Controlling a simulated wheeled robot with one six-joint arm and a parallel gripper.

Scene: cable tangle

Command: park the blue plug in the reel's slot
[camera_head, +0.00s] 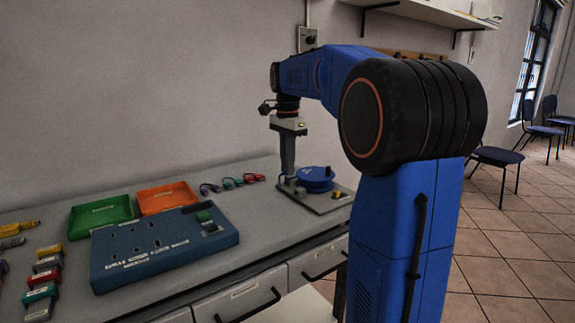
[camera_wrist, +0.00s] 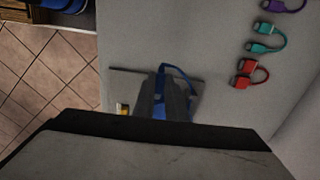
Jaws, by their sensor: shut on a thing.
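My gripper (camera_head: 287,165) points down over the left part of the reel's base plate (camera_head: 322,202), just left of the blue reel (camera_head: 317,176). In the wrist view the two fingers of my gripper (camera_wrist: 163,92) are close together with blue showing between them. They are shut on the blue plug (camera_wrist: 160,105), which is mostly hidden by the fingers. A blue cable (camera_wrist: 181,72) loops out beside the fingers. I cannot make out the reel's slot, nor whether the plug touches it.
A blue power strip (camera_head: 160,245), a green tray (camera_head: 99,214) and an orange tray (camera_head: 166,196) stand left on the grey bench. Short purple, green and red cables (camera_head: 231,182) lie along the wall. Several coloured plugs (camera_head: 44,278) line the left. Drawers are below.

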